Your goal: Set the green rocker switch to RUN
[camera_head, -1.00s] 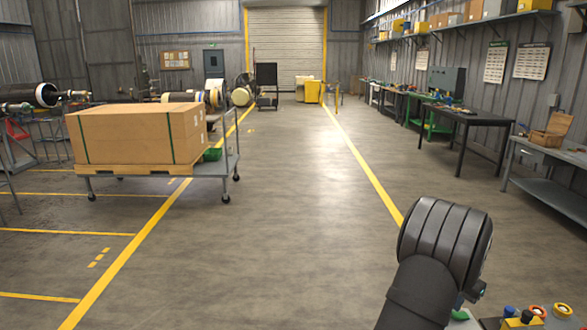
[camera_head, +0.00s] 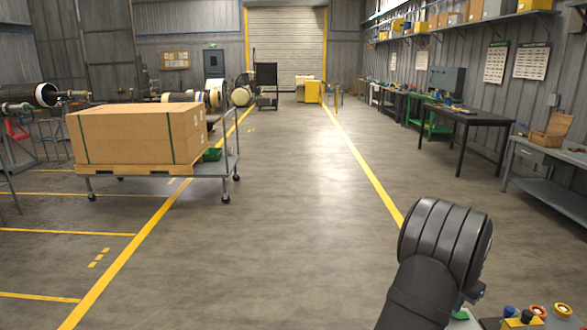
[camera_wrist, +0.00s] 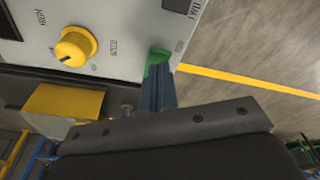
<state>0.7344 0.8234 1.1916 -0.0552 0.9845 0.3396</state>
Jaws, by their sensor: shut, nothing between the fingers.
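The green rocker switch (camera_wrist: 156,58) shows at the right part of a light grey panel (camera_wrist: 110,62) in the wrist view. My gripper (camera_wrist: 158,82) is shut and empty, its bluish-grey fingers pointing at the switch. The fingertips overlap the switch's lower part in the picture; I cannot tell whether they touch it. Which way the rocker is tipped is not clear, as the fingers hide part of it. In the head view a small green part (camera_head: 460,314) shows at the bottom edge beside my arm; the fingers are hidden there.
A yellow rotary knob (camera_wrist: 76,46) with printed labels sits left of the switch. A cart with a large carton (camera_head: 135,138) stands far left on open floor.

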